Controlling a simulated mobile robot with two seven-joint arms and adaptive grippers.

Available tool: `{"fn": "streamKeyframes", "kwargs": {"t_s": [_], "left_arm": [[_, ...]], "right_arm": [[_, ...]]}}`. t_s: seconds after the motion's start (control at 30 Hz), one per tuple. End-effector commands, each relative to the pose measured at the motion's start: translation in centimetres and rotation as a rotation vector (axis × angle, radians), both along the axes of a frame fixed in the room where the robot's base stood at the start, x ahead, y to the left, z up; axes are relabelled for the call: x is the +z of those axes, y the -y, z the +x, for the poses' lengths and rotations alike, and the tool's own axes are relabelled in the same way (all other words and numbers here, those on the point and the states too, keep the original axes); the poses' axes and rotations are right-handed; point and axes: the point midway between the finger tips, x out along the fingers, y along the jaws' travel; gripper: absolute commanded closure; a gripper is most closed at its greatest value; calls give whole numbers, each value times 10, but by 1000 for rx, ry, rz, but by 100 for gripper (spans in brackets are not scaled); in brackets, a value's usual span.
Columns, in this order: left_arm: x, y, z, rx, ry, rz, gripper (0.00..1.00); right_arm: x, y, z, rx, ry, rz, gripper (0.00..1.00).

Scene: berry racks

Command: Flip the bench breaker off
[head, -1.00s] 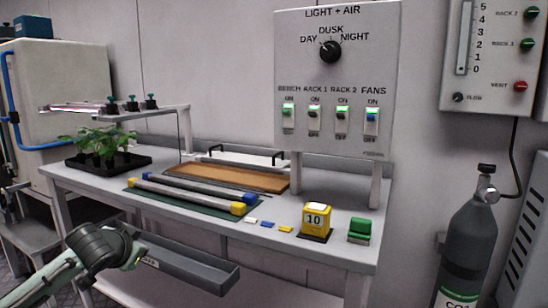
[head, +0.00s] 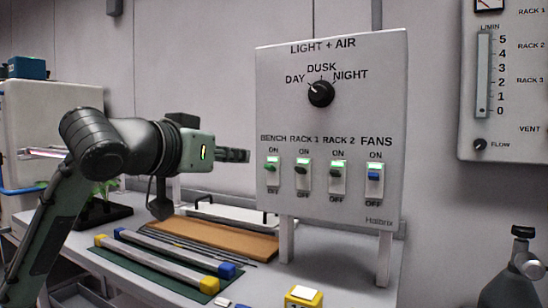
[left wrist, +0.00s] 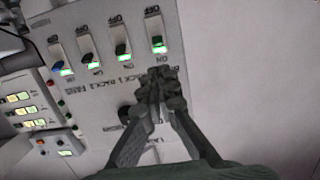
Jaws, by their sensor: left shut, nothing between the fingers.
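The light and air panel (head: 333,110) carries a row of breakers under a day/dusk/night knob. My left gripper (head: 246,156) is shut and empty, at the panel's left edge, just left of and slightly above the bench breaker. In the left wrist view the panel appears upside down; the shut fingertips (left wrist: 160,78) lie just below the bench breaker (left wrist: 157,38) in the picture, on its ON side. I cannot tell whether they touch the panel. My right gripper is out of view.
The rack 1 (head: 303,173), rack 2 (head: 337,177) and fans (head: 375,179) breakers sit close beside it, all lit. Below are a brown board (head: 215,235), tubes on a green mat (head: 122,262) and a yellow block (head: 303,297). A gas panel (head: 510,90) hangs at right.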

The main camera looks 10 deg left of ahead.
Motion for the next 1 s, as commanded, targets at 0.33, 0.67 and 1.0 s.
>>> {"fn": "streamKeyframes", "kwargs": {"t_s": [0.33, 0.67, 1.0], "left_arm": [[0, 1, 1, -1, 1, 0, 100], [-6, 12, 43, -2, -3, -3, 100], [-13, 24, 90, -1, 0, -1, 100]], "right_arm": [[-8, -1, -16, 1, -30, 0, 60], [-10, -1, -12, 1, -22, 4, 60], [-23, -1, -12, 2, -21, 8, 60]]}}
